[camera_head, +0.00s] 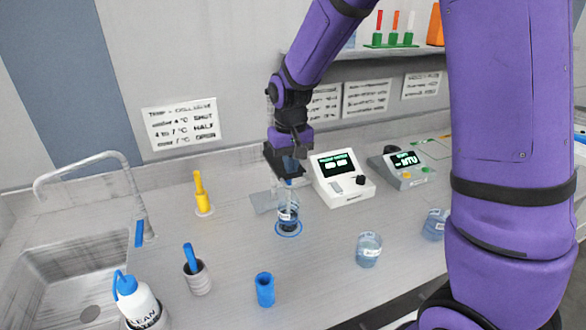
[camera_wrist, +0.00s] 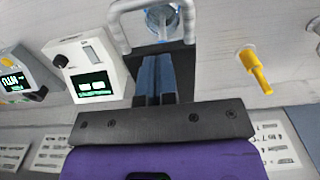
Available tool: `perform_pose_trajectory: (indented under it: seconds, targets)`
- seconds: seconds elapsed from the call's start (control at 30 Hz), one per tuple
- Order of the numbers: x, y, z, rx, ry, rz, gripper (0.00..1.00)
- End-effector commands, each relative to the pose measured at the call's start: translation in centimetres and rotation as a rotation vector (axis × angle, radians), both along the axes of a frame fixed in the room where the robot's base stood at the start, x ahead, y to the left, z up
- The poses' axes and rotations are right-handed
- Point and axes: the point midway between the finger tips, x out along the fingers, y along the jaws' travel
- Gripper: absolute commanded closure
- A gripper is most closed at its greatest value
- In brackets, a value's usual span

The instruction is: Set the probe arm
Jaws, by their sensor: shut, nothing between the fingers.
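My gripper (camera_head: 290,179) is shut and empty, pointing down above a beaker of liquid (camera_head: 288,218) that stands on a blue ring. In the wrist view its blue fingers (camera_wrist: 154,62) are together, and a light grey U-shaped bar (camera_wrist: 118,32), which looks like the probe arm, shows just beyond their tips. I cannot tell whether the fingers touch it. The beaker also shows inside the bar's outline (camera_wrist: 161,20). In the head view my gripper hides most of the arm. The white meter with a lit green display (camera_head: 343,177) stands just right of the beaker.
A grey turbidity meter (camera_head: 402,169) stands farther right. Beakers (camera_head: 369,250) (camera_head: 434,225), a blue cup (camera_head: 265,290), a blue-handled tool in a holder (camera_head: 196,270), a yellow tool (camera_head: 202,195) and a wash bottle (camera_head: 139,301) stand around. The sink (camera_head: 75,275) is at left.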

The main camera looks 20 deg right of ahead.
Motion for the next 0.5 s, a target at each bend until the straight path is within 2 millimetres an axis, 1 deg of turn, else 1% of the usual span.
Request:
perform_pose_trajectory:
  seconds: [0.5]
  targets:
    - [0.02,0.0,-1.13,0.0,0.0,0.0,1.0]
